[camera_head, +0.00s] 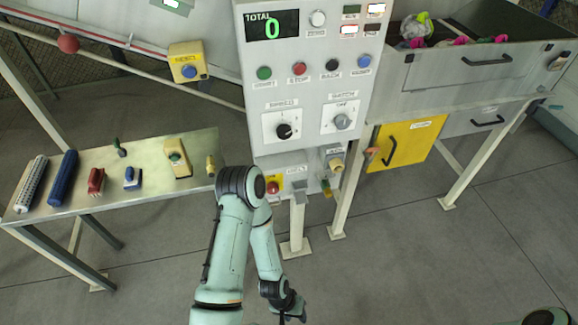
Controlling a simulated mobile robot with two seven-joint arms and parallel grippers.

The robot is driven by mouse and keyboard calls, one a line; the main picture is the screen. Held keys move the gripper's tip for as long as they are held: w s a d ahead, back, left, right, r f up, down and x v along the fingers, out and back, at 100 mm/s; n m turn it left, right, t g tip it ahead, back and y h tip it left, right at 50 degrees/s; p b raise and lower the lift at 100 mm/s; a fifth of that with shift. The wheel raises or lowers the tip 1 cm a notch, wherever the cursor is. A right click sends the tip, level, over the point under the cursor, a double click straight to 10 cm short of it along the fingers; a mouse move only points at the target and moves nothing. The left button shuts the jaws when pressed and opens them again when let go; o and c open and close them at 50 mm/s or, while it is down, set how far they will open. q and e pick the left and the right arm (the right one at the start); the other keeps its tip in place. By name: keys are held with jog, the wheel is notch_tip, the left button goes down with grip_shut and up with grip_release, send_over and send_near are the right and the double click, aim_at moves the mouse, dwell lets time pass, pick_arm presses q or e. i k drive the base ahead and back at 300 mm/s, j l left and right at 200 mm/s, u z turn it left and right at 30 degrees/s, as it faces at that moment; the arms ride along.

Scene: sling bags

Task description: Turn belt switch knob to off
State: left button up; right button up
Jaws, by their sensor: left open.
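The grey control panel (307,75) stands upright at the centre. A grey knob (342,121) sits on a white plate on its right side, under small print that seems to read OFF. I cannot tell its setting. A black knob (284,131) is on another plate to its left. Which one is the belt switch is not clearly readable. My left gripper (290,311) is low at the bottom centre, open and empty, well below the panel. My left arm's bent elbow reaches up near the panel's lower left. My right gripper is out of view.
The panel has several buttons, including a red one (299,69), and a display (272,25) reading 0. A work table (140,190) with tools stands at left. A yellow cabinet door (405,144) and grey bin (460,70) are at right. The lower-right floor is open.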

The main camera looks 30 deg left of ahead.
aim_at(272, 188)
jog(key=u, duration=1.3)
